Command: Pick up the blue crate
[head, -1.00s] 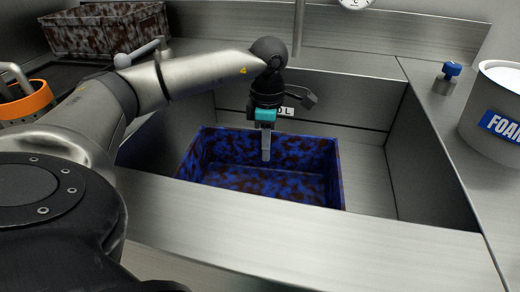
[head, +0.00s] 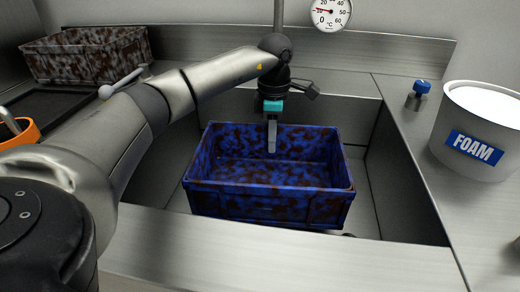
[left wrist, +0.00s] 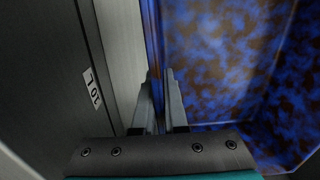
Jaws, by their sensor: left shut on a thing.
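The blue crate (head: 270,205), mottled with dark brown stains, is in the steel sink basin, its near wall and open top showing in the head view. It looks raised within the basin. My left gripper (head: 272,140) points down at the crate's far wall, and its jaws are shut on that wall. In the left wrist view the two fingers (left wrist: 160,105) straddle the crate's rim, with the stained blue inside (left wrist: 220,65) to the right. My right gripper is not in view.
A white FOAM tub (head: 480,130) and a blue-knobbed valve (head: 418,92) stand on the right counter. A brown-stained crate (head: 88,55) sits at the back left. The basin's front ledge (head: 250,255) runs before the blue crate. A round gauge (head: 330,12) is on the back wall.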

